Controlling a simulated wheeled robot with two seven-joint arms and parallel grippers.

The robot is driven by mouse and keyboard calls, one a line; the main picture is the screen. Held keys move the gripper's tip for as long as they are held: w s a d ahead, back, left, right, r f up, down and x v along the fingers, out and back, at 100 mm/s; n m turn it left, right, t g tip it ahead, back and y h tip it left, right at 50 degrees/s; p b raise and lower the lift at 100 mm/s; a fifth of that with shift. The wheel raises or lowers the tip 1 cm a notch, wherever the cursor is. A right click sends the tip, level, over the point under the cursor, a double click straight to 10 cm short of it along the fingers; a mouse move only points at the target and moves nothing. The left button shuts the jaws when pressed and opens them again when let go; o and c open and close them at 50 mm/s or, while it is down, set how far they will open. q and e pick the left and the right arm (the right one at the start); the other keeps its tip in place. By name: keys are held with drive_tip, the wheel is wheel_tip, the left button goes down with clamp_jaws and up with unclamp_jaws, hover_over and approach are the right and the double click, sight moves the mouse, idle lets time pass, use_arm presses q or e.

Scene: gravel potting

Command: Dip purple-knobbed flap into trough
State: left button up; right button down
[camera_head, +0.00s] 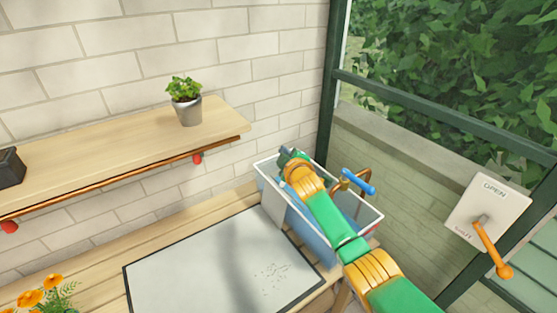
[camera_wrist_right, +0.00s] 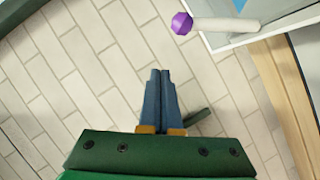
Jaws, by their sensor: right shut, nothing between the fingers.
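The trough (camera_head: 367,222) is a white-rimmed box with bluish walls at the right end of the bench. My right arm crosses over it, and my right gripper (camera_wrist_right: 160,72) is shut and empty, its blue fingers together. In the head view this gripper is at the trough's far left end, its fingertips hard to make out. In the wrist view a purple knob (camera_wrist_right: 182,23) on a white stem (camera_wrist_right: 226,25) lies beyond and right of the fingertips, apart from them. The stem reaches over the trough's rim (camera_wrist_right: 240,41). I cannot make out the knob in the head view.
A brass tap with a blue handle (camera_head: 358,182) stands beside the trough. A grey mat (camera_head: 190,268) lies on the bench. A potted plant (camera_head: 187,108) stands on the wall shelf (camera_head: 110,160). A lever panel (camera_head: 488,213) is at right. The brick wall is close behind the gripper.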

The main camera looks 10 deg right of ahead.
use_arm(q)
drive_tip(key=shift+d+r+p, duration=0.1)
drive_tip(key=shift+r+p, duration=0.3)
drive_tip(key=shift+r, duration=0.25)
use_arm(e)
drive_tip(key=v, duration=0.9)
drive_tip(key=shift+s+r, duration=0.2)
drive_tip(key=shift+r, duration=0.1)
use_arm(q)
drive_tip(key=shift+d, duration=0.1)
use_arm(e)
drive_tip(key=shift+d, duration=0.3)
